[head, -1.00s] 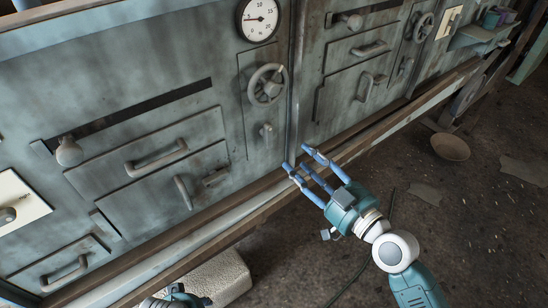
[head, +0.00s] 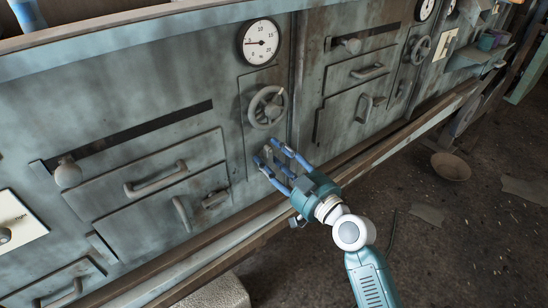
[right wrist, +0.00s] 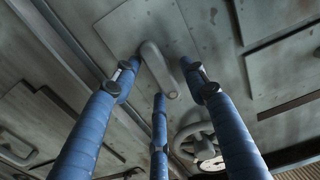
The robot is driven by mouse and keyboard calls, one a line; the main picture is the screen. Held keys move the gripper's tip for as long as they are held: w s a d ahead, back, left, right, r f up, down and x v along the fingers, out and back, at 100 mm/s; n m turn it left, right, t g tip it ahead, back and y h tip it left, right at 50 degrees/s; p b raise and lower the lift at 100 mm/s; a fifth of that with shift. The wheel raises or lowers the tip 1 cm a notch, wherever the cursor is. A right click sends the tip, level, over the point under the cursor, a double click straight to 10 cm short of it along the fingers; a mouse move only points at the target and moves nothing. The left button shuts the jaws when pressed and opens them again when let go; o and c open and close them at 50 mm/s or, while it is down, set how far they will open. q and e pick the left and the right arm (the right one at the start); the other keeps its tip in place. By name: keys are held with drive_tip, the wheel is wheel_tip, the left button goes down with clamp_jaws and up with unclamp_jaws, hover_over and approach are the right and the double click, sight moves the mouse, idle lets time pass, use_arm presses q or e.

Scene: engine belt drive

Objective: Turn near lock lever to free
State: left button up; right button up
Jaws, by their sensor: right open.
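The near lock lever (head: 267,152) is a small grey lever on the narrow panel under the near handwheel (head: 267,107). In the head view the fingers of my right gripper (head: 266,151) partly cover it. The right wrist view shows the lever (right wrist: 158,68) as a grey bar with rounded ends, lying between the spread blue fingertips of my right gripper (right wrist: 158,82). The gripper is open and reaches toward the panel. I see no grip on the lever, and I cannot tell whether a finger touches it. My left gripper is out of view.
A round gauge (head: 259,42) sits above the near handwheel. Drawer handles (head: 156,178) stick out to the left, and another handwheel (head: 420,49) is farther right. A wooden ledge (head: 222,252) runs along the cabinet's foot. The floor at right is mostly clear, with a bowl (head: 450,167).

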clamp_jaws()
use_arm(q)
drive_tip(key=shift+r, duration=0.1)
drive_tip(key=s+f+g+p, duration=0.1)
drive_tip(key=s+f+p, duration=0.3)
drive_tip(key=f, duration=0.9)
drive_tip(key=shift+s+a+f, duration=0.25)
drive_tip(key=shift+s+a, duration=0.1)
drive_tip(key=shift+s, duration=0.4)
use_arm(e)
drive_tip(key=m, duration=0.6)
drive_tip(key=f+m, duration=0.1)
drive_tip(key=m, duration=1)
drive_tip(key=shift+w+d+f+m, duration=0.1)
drive_tip(key=shift+d+f+m, duration=0.05)
drive_tip(key=shift+m, duration=0.25)
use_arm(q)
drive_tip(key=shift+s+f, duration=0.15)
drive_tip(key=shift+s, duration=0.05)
